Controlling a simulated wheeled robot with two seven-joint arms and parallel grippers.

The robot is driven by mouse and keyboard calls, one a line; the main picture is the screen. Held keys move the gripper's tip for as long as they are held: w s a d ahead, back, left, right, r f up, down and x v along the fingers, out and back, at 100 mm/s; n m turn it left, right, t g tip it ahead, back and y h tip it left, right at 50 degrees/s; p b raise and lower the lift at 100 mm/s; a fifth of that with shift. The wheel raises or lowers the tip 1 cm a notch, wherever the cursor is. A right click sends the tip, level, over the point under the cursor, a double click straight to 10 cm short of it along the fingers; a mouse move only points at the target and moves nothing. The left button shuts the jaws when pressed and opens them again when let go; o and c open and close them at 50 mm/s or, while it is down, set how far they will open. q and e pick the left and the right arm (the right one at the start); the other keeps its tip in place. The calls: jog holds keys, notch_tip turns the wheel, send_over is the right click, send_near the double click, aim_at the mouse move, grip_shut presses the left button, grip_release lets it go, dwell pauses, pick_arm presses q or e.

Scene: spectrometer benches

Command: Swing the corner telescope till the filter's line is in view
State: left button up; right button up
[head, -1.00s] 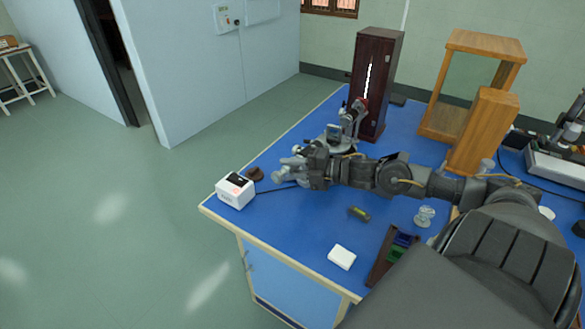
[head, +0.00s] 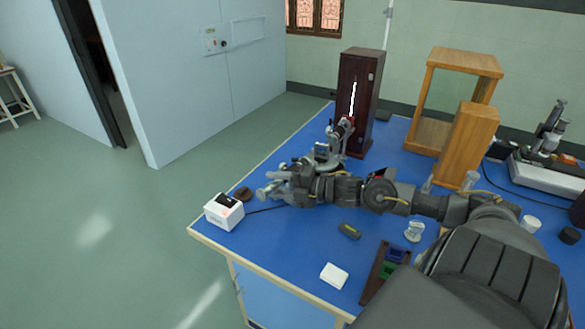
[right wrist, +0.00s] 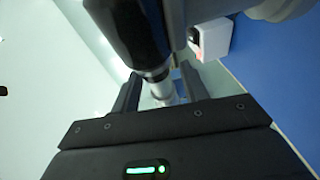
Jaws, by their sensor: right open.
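The spectrometer (head: 325,152) stands near the bench's far-left edge, partly hidden behind my right arm. My right gripper (head: 272,190) is low over the bench's left corner in the head view. In the right wrist view, a black telescope tube (right wrist: 128,32) with a silver ring runs down into the gap between the open fingers of the same gripper (right wrist: 160,92). I cannot tell whether a finger touches it. A dark wooden lamp housing (head: 362,85) with a bright vertical slit stands behind the spectrometer. Neither the filter's line nor my left gripper is in view.
A white box with a black top (head: 222,213) and a brown round piece (head: 243,194) lie by the bench corner. A rack with blue and green pieces (head: 375,285), a white block (head: 334,276) and a small level (head: 349,231) lie nearer. A wooden frame (head: 490,62) stands behind.

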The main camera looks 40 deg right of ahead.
jog(key=shift+s+d, duration=0.2)
jog(key=shift+s, duration=0.15)
jog(key=p+v, duration=0.1)
jog(key=v, duration=0.8)
jog(key=shift+s+r, duration=0.2)
jog(key=shift+s, duration=0.1)
jog(key=shift+d, duration=0.15)
